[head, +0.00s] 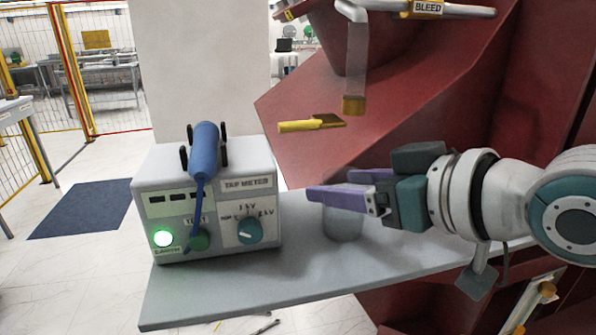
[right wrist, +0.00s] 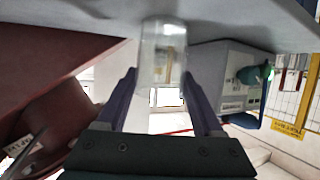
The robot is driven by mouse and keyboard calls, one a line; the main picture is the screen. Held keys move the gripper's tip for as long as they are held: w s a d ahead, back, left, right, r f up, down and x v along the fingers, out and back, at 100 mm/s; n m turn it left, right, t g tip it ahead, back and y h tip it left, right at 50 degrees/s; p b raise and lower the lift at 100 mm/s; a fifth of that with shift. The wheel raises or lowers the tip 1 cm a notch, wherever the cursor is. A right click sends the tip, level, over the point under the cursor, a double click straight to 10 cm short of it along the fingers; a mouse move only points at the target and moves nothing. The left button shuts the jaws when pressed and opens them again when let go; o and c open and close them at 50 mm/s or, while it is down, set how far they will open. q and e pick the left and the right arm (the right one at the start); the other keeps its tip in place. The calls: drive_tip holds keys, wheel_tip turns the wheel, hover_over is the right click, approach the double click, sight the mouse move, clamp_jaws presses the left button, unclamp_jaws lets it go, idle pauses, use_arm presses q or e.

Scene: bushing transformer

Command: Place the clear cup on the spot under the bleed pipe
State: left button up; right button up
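The clear cup (head: 343,224) stands upright on the grey shelf (head: 215,295), with its upper part hidden behind my right gripper (head: 318,190). In the right wrist view the cup (right wrist: 163,55) lies between and just beyond the two fingertips (right wrist: 160,78), with a slim gap at its left side. My right gripper looks open around it. The bleed pipe (head: 357,55) hangs down above and behind the gripper, with a brass end (head: 354,105); its BLEED label (head: 427,7) is at the top. No marked spot under the pipe is clear to see. My left gripper is not in view.
A tap meter box (head: 207,200) with a blue probe (head: 203,150) on top stands on the shelf left of the cup. A yellow valve handle (head: 310,123) sticks out from the red transformer (head: 310,85) above the gripper. The front strip of the shelf is bare.

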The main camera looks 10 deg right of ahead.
drive_tip(key=o, duration=0.4)
drive_tip(key=shift+r, duration=0.15)
drive_tip(key=v, duration=1.2)
drive_tip(key=s+f+m+g+h, duration=0.1)
drive_tip(key=s+f+g, duration=0.2)
drive_tip(key=s+f, duration=0.2)
drive_tip(key=s+f+m+g+h, duration=0.1)
drive_tip(key=s+f+g+h, duration=0.1)
drive_tip(key=s+f, duration=0.3)
drive_tip(key=s+f+g+h, duration=0.2)
drive_tip(key=s+f+g, duration=0.1)
drive_tip(key=s+f, duration=0.2)
drive_tip(key=shift+s+d+f+m+g, duration=0.15)
drive_tip(key=shift+s+d+m+g, duration=0.15)
drive_tip(key=shift+s+d+m, duration=0.15)
